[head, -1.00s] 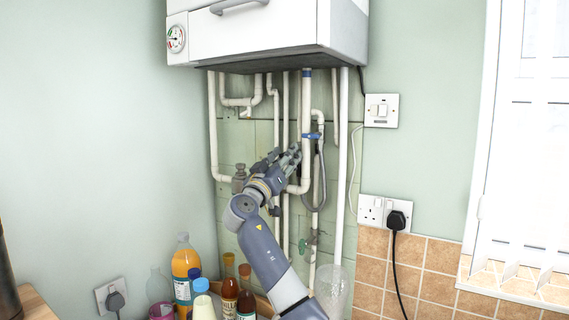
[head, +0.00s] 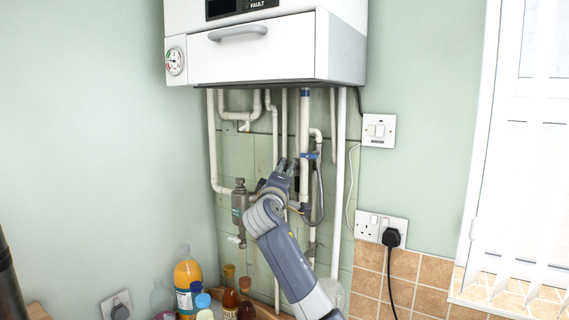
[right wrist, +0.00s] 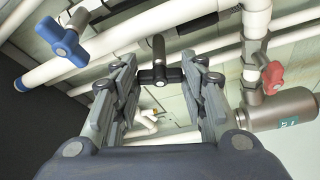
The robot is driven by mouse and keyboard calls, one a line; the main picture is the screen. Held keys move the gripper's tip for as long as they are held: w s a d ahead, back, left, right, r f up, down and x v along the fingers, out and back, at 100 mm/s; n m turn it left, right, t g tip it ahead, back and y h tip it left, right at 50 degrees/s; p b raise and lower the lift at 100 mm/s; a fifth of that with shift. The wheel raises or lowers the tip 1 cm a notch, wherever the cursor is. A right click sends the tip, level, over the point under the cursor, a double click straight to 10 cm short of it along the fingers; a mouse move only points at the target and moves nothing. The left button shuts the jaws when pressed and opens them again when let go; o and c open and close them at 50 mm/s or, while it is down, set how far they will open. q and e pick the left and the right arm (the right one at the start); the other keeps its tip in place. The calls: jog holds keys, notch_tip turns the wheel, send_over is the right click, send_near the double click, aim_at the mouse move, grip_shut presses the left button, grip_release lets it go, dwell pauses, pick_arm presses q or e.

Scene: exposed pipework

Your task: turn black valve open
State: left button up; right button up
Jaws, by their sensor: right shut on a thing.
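The black valve handle (right wrist: 160,76) is a short cross-bar on a grey stem, in the middle of the right wrist view. My right gripper (right wrist: 160,64) has a finger on each side of it and is shut on the bar's two ends. In the head view my right gripper (head: 287,166) points up among the pipes under the boiler. There the gripper largely hides the black handle. My left gripper is in neither view.
A blue valve handle (right wrist: 62,42) and a red one (right wrist: 272,76) flank the black one. White pipes run close around the gripper. A grey-brown filter (head: 240,203) hangs left of it. The boiler (head: 265,50) is above; bottles (head: 187,277) stand below.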

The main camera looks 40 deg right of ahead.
jog(key=shift+r+n+p, duration=0.3)
jog(key=shift+n+p, duration=0.2)
jog(key=shift+n, duration=0.4)
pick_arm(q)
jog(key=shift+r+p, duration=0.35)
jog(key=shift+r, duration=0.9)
pick_arm(e)
jog(key=shift+f+n+g+y, duration=0.15)
jog(key=shift+n+g+y, duration=0.15)
jog(key=shift+n+y, duration=0.5)
jog(key=shift+n, duration=0.4)
jog(key=o, duration=1.1)
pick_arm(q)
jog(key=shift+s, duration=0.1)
pick_arm(e)
jog(key=v, duration=1.2)
jog(key=shift+w+a+f, duration=0.15)
jog(key=shift+f, duration=0.05)
